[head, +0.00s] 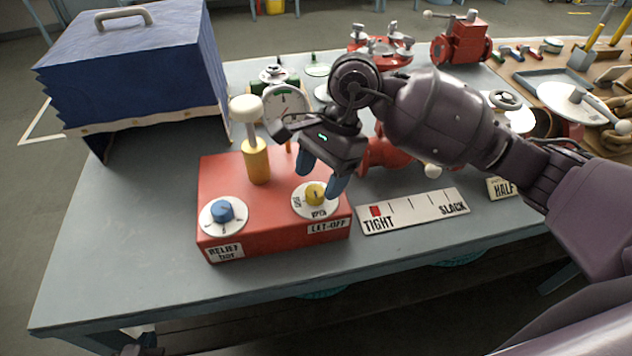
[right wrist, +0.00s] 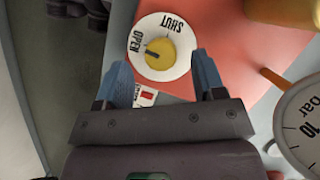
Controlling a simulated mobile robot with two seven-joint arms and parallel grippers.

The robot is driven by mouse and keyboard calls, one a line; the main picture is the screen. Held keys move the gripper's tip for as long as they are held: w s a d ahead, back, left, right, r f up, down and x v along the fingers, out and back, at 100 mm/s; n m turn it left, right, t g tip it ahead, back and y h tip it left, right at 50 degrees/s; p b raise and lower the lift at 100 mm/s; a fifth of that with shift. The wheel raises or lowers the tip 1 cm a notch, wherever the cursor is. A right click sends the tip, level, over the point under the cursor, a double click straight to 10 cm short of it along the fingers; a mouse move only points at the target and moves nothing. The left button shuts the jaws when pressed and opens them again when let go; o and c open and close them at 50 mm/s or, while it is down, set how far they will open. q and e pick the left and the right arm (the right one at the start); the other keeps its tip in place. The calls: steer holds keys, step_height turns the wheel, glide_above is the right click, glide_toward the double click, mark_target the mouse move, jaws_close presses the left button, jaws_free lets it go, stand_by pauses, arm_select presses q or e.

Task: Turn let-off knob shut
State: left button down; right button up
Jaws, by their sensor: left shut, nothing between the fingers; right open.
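The yellow let-off knob (head: 315,192) sits on a white dial marked OPEN and SHUT, at the right end of a red box (head: 270,232). In the right wrist view the knob (right wrist: 160,54) has a dark pointer mark directed toward the OPEN side. My right gripper (head: 321,178) is open, with its blue fingers above and to either side of the knob. In the right wrist view its fingertips (right wrist: 163,72) are apart and short of the knob, with nothing held. My left gripper's fingers are not seen.
A blue relief knob (head: 222,211) and a white-topped yellow plunger (head: 257,160) share the box. A gauge (head: 285,103) stands behind it. A TIGHT–SLACK scale (head: 413,211) lies to the right, and blue bellows (head: 135,70) stand at left. The table's front left is clear.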

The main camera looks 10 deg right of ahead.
mark_target(314, 193)
steer(key=shift+x, duration=1.25)
steer(key=c, duration=0.9)
